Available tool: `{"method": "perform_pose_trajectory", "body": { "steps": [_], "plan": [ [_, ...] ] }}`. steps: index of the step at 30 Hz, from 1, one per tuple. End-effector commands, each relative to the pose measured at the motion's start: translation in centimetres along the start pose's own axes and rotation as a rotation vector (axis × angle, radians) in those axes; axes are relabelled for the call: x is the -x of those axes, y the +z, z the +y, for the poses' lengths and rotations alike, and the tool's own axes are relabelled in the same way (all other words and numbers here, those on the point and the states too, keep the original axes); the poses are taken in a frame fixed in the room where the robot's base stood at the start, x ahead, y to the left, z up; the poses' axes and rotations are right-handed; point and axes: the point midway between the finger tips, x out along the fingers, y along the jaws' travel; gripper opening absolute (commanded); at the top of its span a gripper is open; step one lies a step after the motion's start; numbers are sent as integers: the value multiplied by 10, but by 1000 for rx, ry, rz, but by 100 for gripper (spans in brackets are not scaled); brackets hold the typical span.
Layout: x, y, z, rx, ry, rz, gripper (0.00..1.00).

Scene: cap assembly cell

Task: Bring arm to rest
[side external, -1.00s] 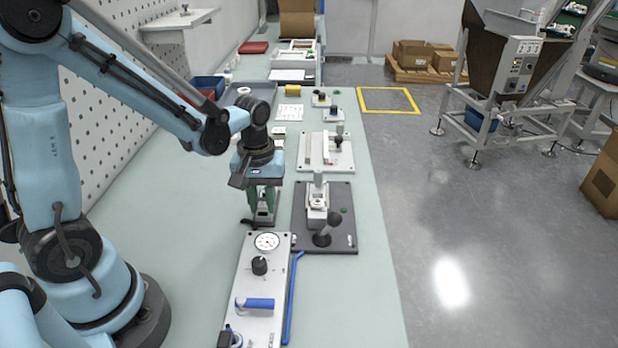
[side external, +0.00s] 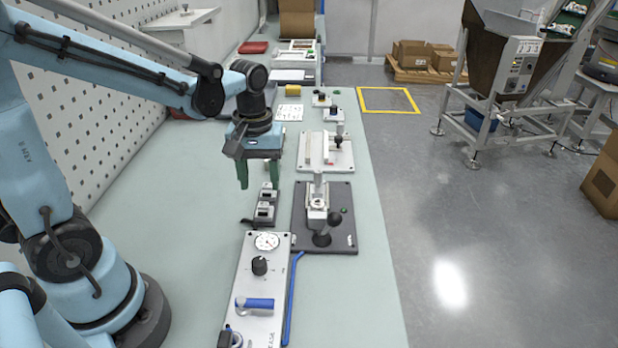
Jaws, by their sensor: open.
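My gripper (side external: 259,176) hangs above the bench, its two green fingers apart with nothing between them. Below it and a little to the right, a small dark fixture with light metal parts (side external: 265,205) sits on the bench, apart from the fingers. My arm reaches in from the left side of the picture.
Right of the gripper is a dark plate (side external: 340,220) with a black-knobbed clamp. A light panel (side external: 262,285) with a dial and blue handle lies nearer. A white fixture plate (side external: 338,160) is farther back. The bench (side external: 175,225) left of the gripper is clear.

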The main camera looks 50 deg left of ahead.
Motion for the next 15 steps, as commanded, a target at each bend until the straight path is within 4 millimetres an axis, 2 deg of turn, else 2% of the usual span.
{"method": "perform_pose_trajectory", "body": {
  "steps": [6,15],
  "plan": [
    [33,0,0,0,0,0,52],
    [58,0,0,0,0,0,52]
  ]
}}
